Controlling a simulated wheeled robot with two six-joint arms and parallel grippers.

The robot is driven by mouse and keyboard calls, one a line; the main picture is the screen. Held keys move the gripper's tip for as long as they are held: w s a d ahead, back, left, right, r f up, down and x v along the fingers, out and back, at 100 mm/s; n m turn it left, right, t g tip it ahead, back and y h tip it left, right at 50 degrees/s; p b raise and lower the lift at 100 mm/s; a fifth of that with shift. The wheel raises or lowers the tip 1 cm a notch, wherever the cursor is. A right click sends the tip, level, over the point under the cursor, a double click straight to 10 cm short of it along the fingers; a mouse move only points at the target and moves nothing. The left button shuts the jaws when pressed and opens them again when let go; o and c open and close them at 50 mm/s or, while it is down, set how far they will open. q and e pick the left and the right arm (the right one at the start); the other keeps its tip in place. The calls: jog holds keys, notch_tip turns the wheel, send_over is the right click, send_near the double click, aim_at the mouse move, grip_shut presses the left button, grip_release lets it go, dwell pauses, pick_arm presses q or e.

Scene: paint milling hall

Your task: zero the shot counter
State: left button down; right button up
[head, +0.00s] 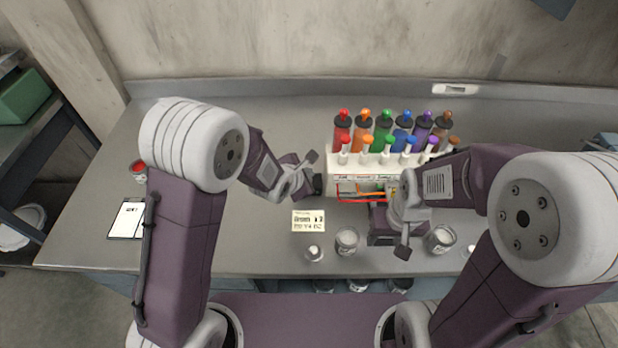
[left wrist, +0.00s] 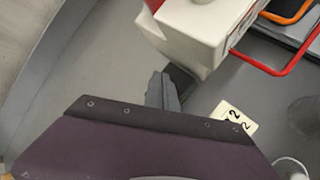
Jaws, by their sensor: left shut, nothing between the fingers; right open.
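The white dispenser (head: 327,160) stands on the bench and carries several coloured bottles. Its front has a small labelled panel (head: 364,178) and red and orange tubes; I cannot make out a shot counter or its reading. My left gripper (head: 318,184) is shut and empty beside the dispenser's left front corner. In the left wrist view its fingers (left wrist: 163,91) point at a dark patch close to the white dispenser corner (left wrist: 205,40); contact is unclear. My right gripper (head: 382,225) is open in front of the dispenser, with its fingertips mostly hidden.
A printed card (head: 308,221) lies before the dispenser. An open can (head: 347,240) and another can (head: 440,239) stand near the front edge. A clipboard (head: 128,219) and a red-topped can (head: 138,170) are at left. The bench behind my left arm is clear.

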pick_arm(q)
jog(key=shift+f, duration=0.25)
pick_arm(e)
jog(key=shift+f, duration=0.2)
pick_arm(q)
jog(key=shift+r+p, duration=0.65)
jog(key=shift+r, duration=0.25)
pick_arm(e)
jog(key=shift+r, duration=0.8)
pick_arm(q)
notch_tip(320, 180, up, 5)
jog(key=p, duration=0.4)
pick_arm(e)
notch_tip(320, 180, up, 4)
jog(key=shift+r, duration=0.2)
pick_arm(q)
jog(key=shift+a, duration=0.1)
